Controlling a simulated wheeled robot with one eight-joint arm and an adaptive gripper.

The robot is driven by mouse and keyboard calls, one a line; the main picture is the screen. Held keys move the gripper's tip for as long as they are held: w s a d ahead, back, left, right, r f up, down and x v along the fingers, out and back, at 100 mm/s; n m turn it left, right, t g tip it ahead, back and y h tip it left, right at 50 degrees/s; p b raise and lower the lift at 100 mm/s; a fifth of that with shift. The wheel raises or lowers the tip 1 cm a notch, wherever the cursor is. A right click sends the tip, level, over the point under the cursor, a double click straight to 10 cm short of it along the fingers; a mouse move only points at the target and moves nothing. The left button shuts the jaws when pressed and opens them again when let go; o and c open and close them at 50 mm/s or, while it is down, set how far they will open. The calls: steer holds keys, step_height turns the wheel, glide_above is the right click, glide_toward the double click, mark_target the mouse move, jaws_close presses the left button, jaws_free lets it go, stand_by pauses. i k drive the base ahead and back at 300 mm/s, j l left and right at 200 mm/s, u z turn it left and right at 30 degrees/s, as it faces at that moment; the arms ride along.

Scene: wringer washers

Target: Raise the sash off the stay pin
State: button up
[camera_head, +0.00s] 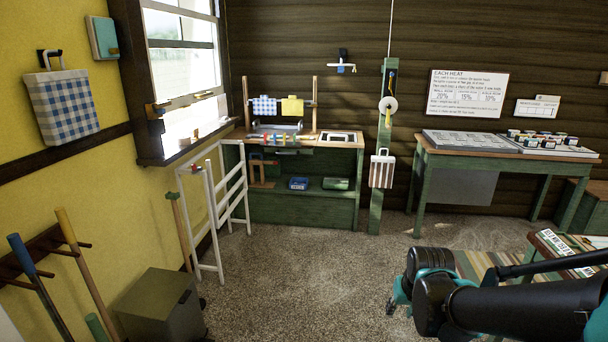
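The sash window (184,55) is in the yellow left wall, near the corner. Its lower sash rail (187,101) stands above the sill (195,147), with a bright gap under it. Small brass-coloured fittings (157,109) sit along the rail's left end. A small pale piece stands on the sill; I cannot tell whether it or a fitting is the stay pin. My gripper (397,297) is low at the right, far from the window, its teal fingers partly hidden behind my dark arm. I cannot tell its opening.
A white folding rack (217,220) stands on the floor below the window. A grey-green box (160,304) and leaning poles (80,262) are at left. A green workbench (303,210) stands at the back. The middle floor (300,280) is clear.

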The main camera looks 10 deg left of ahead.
mark_target(181, 101)
steer(key=i+u, duration=0.2)
steer(key=i, duration=0.75)
steer(key=i+l+u, duration=0.15)
steer(key=i, duration=0.8)
steer(key=i+j+u, duration=0.1)
steer(key=i+u, duration=0.15)
steer(key=i, duration=0.4)
steer(key=i+u, duration=0.2)
steer(key=i, duration=0.5)
steer(key=i+l+u, duration=0.25)
steer(key=i, duration=0.4)
